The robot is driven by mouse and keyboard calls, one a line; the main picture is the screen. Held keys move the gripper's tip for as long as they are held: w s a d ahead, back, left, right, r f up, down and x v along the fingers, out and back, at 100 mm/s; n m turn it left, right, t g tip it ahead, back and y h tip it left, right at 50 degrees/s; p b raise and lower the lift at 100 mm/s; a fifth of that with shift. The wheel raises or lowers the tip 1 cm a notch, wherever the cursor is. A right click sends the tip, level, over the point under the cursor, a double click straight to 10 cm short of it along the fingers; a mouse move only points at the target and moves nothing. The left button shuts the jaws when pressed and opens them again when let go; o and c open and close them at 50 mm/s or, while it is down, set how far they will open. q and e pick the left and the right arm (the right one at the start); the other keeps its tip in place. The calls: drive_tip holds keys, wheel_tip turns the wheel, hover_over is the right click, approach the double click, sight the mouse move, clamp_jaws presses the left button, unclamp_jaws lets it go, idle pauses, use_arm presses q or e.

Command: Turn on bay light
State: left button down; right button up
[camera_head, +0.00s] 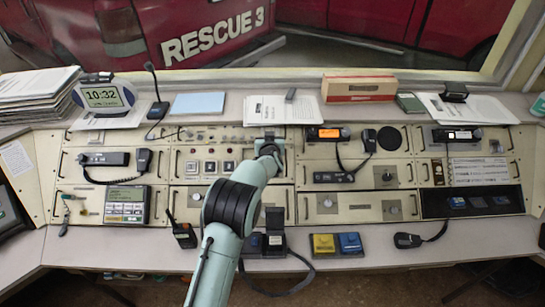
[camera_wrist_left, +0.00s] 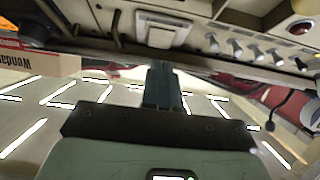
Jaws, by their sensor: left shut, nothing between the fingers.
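My left arm reaches up from the bottom of the head view to the upper middle of the console (camera_head: 290,207). My left gripper (camera_head: 270,137) is at the upper panel there, and the arm hides much of what is in front of it. In the left wrist view the gripper (camera_wrist_left: 163,72) is shut and empty. Its tips point at the panel, just below a pale framed switch plate (camera_wrist_left: 167,28); I cannot tell whether they touch. Several toggle levers (camera_wrist_left: 240,47) sit to its right. No bay light label is readable. My right gripper is not in view.
Papers (camera_head: 283,110), a cardboard box (camera_head: 359,88) and a clock display (camera_head: 103,96) stand on the ledge above.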

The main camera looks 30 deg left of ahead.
use_arm(q)
drive_tip(key=s+d+b, duration=0.2)
drive_tip(key=s+d, duration=0.3)
drive_tip(key=s, duration=0.3)
drive_tip(key=shift+s+r, duration=0.2)
drive_tip(key=shift+r, duration=0.15)
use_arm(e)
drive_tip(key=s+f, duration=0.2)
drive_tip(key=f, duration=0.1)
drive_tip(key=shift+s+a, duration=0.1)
